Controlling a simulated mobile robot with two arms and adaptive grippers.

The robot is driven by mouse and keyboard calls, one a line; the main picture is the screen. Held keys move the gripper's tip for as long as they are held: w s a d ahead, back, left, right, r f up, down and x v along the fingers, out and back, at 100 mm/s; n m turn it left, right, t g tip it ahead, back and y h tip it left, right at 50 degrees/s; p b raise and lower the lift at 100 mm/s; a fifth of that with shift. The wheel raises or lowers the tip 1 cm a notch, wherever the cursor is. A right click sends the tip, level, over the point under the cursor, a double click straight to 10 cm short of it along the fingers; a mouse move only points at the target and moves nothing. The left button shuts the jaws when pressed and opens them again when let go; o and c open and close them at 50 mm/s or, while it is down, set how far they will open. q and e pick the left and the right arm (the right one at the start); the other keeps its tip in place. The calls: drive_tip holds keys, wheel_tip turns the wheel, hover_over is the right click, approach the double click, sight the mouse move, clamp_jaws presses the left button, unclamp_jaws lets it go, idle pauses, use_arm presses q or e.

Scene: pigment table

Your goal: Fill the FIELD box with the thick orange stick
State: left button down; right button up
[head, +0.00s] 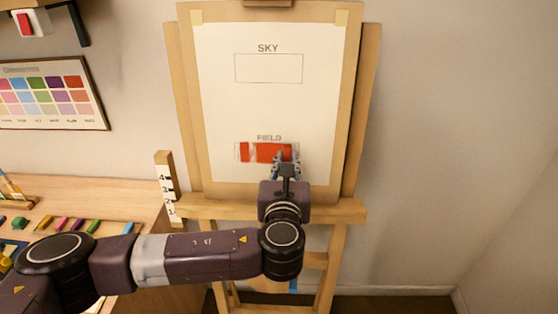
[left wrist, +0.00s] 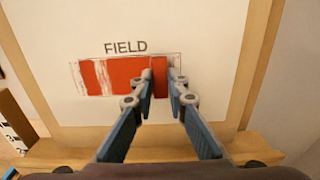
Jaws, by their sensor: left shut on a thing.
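The FIELD box (head: 238,153) is a thin outline low on the white paper (head: 225,110). Red-orange colour covers most of it, with a pale streaky gap left of centre and pale strips at both ends; it also shows in the left wrist view (left wrist: 96,76). My left gripper (head: 285,156) is at the right part of the box. In the left wrist view its fingers are shut on the orange stick (left wrist: 160,77), a red-orange piece at the paper; I cannot tell whether it touches. The fingers hide part of the box's lower right. My right gripper is not in view.
The empty SKY box (head: 268,69) is higher on the paper, which is on a wooden easel (head: 190,205). A table at left bears several coloured sticks (head: 75,225) and a numbered block (head: 165,185). A colour chart (head: 50,95) hangs on the wall. The right side is clear.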

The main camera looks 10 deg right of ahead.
use_arm(q)
drive_tip(key=d, duration=0.2)
drive_tip(key=shift+s+d, duration=0.35)
drive_tip(key=shift+s, duration=0.05)
drive_tip(key=shift+w+a+p, duration=0.2)
drive_tip(key=shift+w+a, duration=0.1)
drive_tip(key=shift+a, duration=0.7)
drive_tip(key=shift+w+a+p, duration=0.25)
drive_tip(key=shift+w+a, duration=0.05)
drive_tip(key=shift+a, duration=0.7)
drive_tip(key=shift+w+a+p, duration=0.2)
drive_tip(key=shift+w+a, duration=0.1)
drive_tip(key=shift+a, duration=0.7)
drive_tip(key=shift+w+a+p, duration=0.2)
drive_tip(key=shift+w+a, duration=0.15)
drive_tip(key=shift+a, duration=0.9)
drive_tip(key=shift+w+a+p, duration=0.2)
drive_tip(key=shift+w+a, duration=0.15)
drive_tip(key=shift+a, duration=0.85)
drive_tip(key=shift+w+a+p, duration=0.2)
drive_tip(key=shift+w+a, duration=0.15)
drive_tip(key=shift+a, duration=0.9)
drive_tip(key=shift+s, duration=0.1)
drive_tip(key=shift+s, duration=0.2)
drive_tip(key=p, duration=0.3)
approach(241, 152)
drive_tip(key=shift+s+a, duration=0.1)
drive_tip(key=shift+s, duration=0.1)
